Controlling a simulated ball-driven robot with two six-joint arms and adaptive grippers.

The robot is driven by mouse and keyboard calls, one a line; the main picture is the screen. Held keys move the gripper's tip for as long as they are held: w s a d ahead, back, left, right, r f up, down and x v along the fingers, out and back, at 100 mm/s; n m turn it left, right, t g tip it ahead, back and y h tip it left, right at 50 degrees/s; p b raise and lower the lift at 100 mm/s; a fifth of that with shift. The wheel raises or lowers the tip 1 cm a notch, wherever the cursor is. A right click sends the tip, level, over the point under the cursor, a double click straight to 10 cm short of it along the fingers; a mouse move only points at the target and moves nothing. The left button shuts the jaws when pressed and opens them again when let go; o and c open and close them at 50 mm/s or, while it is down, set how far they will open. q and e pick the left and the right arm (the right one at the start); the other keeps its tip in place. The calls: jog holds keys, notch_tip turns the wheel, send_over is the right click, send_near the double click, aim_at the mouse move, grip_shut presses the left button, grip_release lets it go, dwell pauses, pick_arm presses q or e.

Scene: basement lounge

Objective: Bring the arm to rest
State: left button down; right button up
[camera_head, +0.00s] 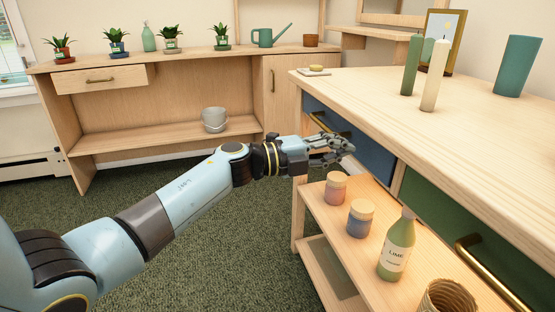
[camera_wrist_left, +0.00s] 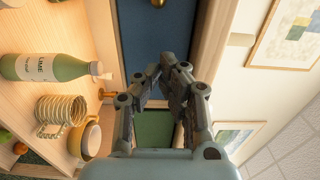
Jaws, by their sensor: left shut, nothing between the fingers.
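My left arm (camera_head: 185,195), light blue and dark grey, reaches in from the left in the head view. Its gripper (camera_head: 345,148) is in front of the blue drawer (camera_head: 372,155) of the wooden cabinet, above the low shelf's far end. The gripper also shows in the left wrist view (camera_wrist_left: 161,76), its fingers shut with nothing between them. The wrist view has the blue drawer (camera_wrist_left: 152,40) beyond the fingertips and a green panel (camera_wrist_left: 155,128) seen between the fingers. I cannot tell whether the fingers touch the drawer. My right gripper is in neither view.
The low shelf (camera_head: 318,212) holds two lidded jars (camera_head: 336,188) (camera_head: 360,218), a lime bottle (camera_head: 397,247) and a woven basket (camera_head: 447,296). Candles (camera_head: 435,75) and a teal cup (camera_head: 518,66) stand on the cabinet top (camera_head: 470,110). Green carpet (camera_head: 225,255) is clear below the arm.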

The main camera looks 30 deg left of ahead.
pick_arm(q)
jog(key=p+v, duration=0.1)
jog(key=v, duration=0.9)
jog(key=s+a+f+n+g+y+p, duration=0.1)
jog(key=s+a+f+n+y+p, duration=0.15)
jog(key=s+f+n, duration=0.55)
jog(key=s+a+f+n+g+y+p, duration=0.15)
jog(key=s+f+n+y, duration=0.35)
jog(key=f, duration=0.6)
jog(key=s+a+f+n+y+p, duration=0.1)
jog(key=s+f+n+y+p, duration=0.2)
jog(key=s+f, duration=0.55)
jog(key=s+f+n+g, duration=0.3)
jog(key=s+f, duration=0.1)
jog(key=s, duration=0.7)
jog(key=s+f+n+g+y, duration=0.1)
jog(key=s+f+n+g, duration=0.2)
jog(key=s, duration=0.7)
jog(key=s+f+n+g+y, duration=0.1)
jog(key=s+f+n+g, duration=0.3)
jog(key=s+f, duration=0.3)
jog(key=s+d, duration=0.1)
jog(key=s, duration=0.3)
jog(key=shift+s+f+g, duration=0.25)
jog(key=shift+s+g, duration=0.05)
jog(key=shift+g, duration=0.05)
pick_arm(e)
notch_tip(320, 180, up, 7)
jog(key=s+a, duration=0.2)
